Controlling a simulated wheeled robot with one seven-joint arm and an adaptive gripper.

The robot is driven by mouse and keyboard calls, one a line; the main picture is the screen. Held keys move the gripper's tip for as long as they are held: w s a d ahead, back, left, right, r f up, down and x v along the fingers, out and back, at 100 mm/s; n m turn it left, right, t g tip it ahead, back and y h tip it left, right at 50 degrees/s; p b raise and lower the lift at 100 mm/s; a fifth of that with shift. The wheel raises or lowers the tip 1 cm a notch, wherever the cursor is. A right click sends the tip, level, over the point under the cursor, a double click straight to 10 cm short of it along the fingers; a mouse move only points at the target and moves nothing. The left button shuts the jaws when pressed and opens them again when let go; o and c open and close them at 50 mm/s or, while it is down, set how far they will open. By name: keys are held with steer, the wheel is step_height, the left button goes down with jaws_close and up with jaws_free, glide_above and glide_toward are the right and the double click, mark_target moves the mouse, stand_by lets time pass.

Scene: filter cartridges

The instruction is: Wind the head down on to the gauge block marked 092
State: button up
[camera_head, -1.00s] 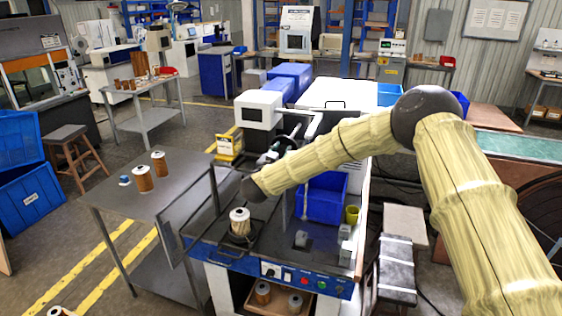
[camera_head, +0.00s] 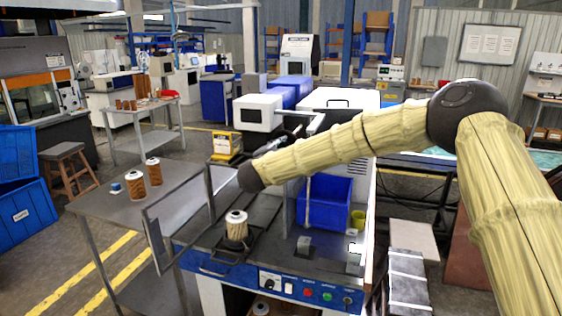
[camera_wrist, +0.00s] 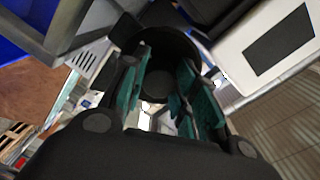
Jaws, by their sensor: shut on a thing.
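My gripper (camera_wrist: 165,88) shows in the wrist view with green-padded fingers on both sides of a dark round part (camera_wrist: 157,84), shut on it. Which part of the machine this is, I cannot tell. In the head view my arm reaches over the machine bench, and its dark end joint hides part of what lies behind. A small grey block (camera_head: 304,246) sits on the bench top, with another pale block (camera_head: 355,249) to its right. No marking is legible, so I cannot tell which is 092. The head to be wound down cannot be made out clearly.
A filter cartridge (camera_head: 236,226) stands upright on the machine bench behind an open clear guard (camera_head: 180,215). Two more cartridges stand on the grey side table (camera_head: 110,205). A control panel (camera_head: 305,290) lines the front edge.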

steer(key=m+b, duration=0.2)
steer(key=b, duration=0.1)
steer(key=m+b, duration=0.2)
steer(key=b, duration=0.1)
steer(key=m+b, duration=0.3)
steer(key=shift+f, duration=0.35)
steer(key=m+b, duration=0.6)
steer(key=b, duration=0.3)
steer(key=m+b, duration=0.5)
steer(key=shift+d+b, duration=0.1)
steer(key=shift+b, duration=0.2)
steer(key=m+b, duration=0.4)
steer(key=b, duration=0.1)
steer(key=shift+r+b, duration=0.1)
steer(key=shift+b, duration=0.2)
steer(key=m+b, duration=0.4)
steer(key=shift+r, duration=0.2)
steer(key=shift+r+m+b, duration=0.1)
steer(key=shift+m+b, duration=0.35)
steer(key=shift+m, duration=0.05)
steer(key=shift+d+r, duration=0.1)
steer(key=shift+r, duration=0.05)
steer(key=o, duration=1)
